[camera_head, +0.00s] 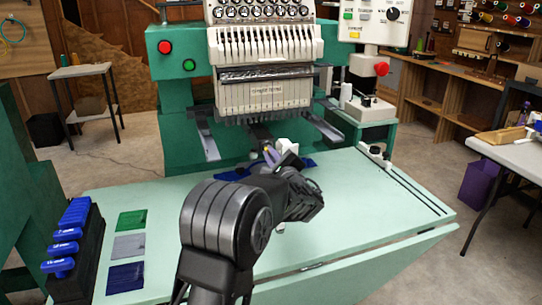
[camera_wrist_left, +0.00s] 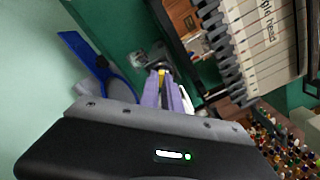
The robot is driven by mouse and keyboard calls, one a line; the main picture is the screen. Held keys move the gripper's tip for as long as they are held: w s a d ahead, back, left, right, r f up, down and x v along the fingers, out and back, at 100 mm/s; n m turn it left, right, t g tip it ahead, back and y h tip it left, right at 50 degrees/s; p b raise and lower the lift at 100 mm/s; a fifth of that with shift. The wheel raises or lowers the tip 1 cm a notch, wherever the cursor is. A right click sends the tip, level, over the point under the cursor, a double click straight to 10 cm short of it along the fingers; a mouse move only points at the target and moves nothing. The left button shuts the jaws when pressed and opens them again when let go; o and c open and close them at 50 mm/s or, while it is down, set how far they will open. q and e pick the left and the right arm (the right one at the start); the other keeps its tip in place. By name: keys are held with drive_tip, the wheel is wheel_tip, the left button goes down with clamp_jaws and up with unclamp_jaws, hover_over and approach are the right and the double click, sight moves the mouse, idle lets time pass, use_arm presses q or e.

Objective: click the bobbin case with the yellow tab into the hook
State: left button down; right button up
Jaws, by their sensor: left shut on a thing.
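My left gripper (camera_head: 270,155) reaches over the pale green table to the front of the embroidery machine (camera_head: 262,88), below its needle head. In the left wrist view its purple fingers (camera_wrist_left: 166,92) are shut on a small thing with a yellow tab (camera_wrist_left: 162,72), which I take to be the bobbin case. The fingers hide most of the case. A greyish metal part (camera_wrist_left: 146,58) lies just beyond the fingertips, near the machine's arm. It may be the hook; I cannot tell whether the case touches it. My right gripper is not in view.
A black rack with blue-handled tools (camera_head: 66,238) and green, grey and blue patches (camera_head: 128,246) are at the left. The right tabletop (camera_head: 375,215) is mostly clear.

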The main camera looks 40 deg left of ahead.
use_arm(q)
drive_tip(key=shift+w+a, duration=0.15)
drive_tip(key=shift+a, duration=0.05)
idle(0.5)
drive_tip(key=shift+w+a, duration=0.15)
drive_tip(key=shift+a, duration=0.05)
drive_tip(key=c, duration=1.5)
unclamp_jaws()
drive_tip(key=shift+d, duration=0.1)
drive_tip(key=v, duration=0.7)
drive_tip(key=shift+d, duration=0.25)
drive_tip(key=shift+r, duration=0.2)
